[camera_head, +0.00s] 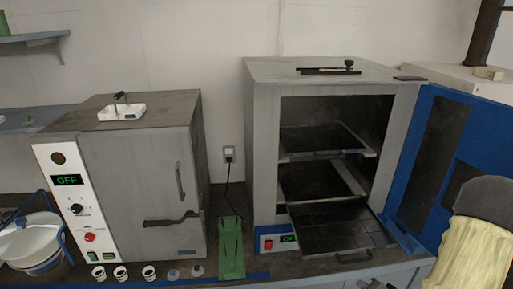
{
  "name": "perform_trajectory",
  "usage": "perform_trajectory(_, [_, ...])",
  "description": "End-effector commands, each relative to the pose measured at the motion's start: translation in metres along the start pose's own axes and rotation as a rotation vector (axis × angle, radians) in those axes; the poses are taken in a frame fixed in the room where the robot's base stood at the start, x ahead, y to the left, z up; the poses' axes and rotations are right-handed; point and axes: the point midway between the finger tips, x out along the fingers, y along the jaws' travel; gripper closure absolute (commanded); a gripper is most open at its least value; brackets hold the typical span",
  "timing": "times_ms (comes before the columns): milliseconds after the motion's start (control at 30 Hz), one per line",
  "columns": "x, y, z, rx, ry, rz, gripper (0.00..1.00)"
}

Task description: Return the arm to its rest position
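My gripper is not visible in the head view, and I cannot tell how my arm is posed. A small dark object (374,284) is cut off at the bottom edge, and I cannot tell what it is. The grey drying oven (270,140) on the right has its blue door (418,160) swung wide open to the right. Its lower shelf (325,232) sticks out of the front. The grey furnace (140,185) on the left is shut and its display (67,180) reads OFF.
A yellow and dark grey glove-like item (473,250) fills the lower right corner. Several small cups (121,272) line the bench front near a green stand (231,250). A white pot (32,240) stands far left. A white tray (121,112) sits on the furnace.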

Motion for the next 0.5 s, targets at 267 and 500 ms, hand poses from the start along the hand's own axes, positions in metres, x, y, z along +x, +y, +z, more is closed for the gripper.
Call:
perform_trajectory(267, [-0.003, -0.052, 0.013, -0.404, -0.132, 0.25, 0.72])
perform_trajectory(500, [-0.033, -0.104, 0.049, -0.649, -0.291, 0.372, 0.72])
